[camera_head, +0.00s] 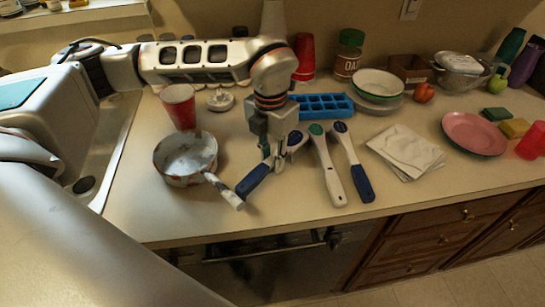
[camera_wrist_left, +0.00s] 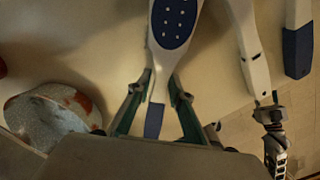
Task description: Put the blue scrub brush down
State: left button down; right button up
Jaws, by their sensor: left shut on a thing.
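The blue scrub brush has a white neck, a dark blue handle (camera_head: 255,180) and a head with a dark blue dotted pad, which shows in the left wrist view (camera_wrist_left: 174,22). My left gripper (camera_head: 269,158) is shut on it, pointing down over the counter. In the left wrist view its fingers (camera_wrist_left: 160,88) close around the brush's neck and handle. The handle slants toward the front left. I cannot tell whether the brush touches the counter.
A saucepan (camera_head: 186,158) stands just left, its handle end close to the brush. A white teal-headed brush (camera_head: 332,180) and another blue-handled brush (camera_head: 361,180) lie right. A blue ice tray (camera_head: 325,104) is behind; papers (camera_head: 405,150) lie farther right. The counter's front edge is near.

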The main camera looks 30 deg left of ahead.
aim_at(271, 159)
pick_arm(q)
jog(key=c, duration=1.8)
grip_release()
jog(key=shift+f, duration=0.1)
notch_tip(271, 159, up, 12)
jog(key=shift+s+r, duration=0.15)
jog(key=shift+s, duration=0.1)
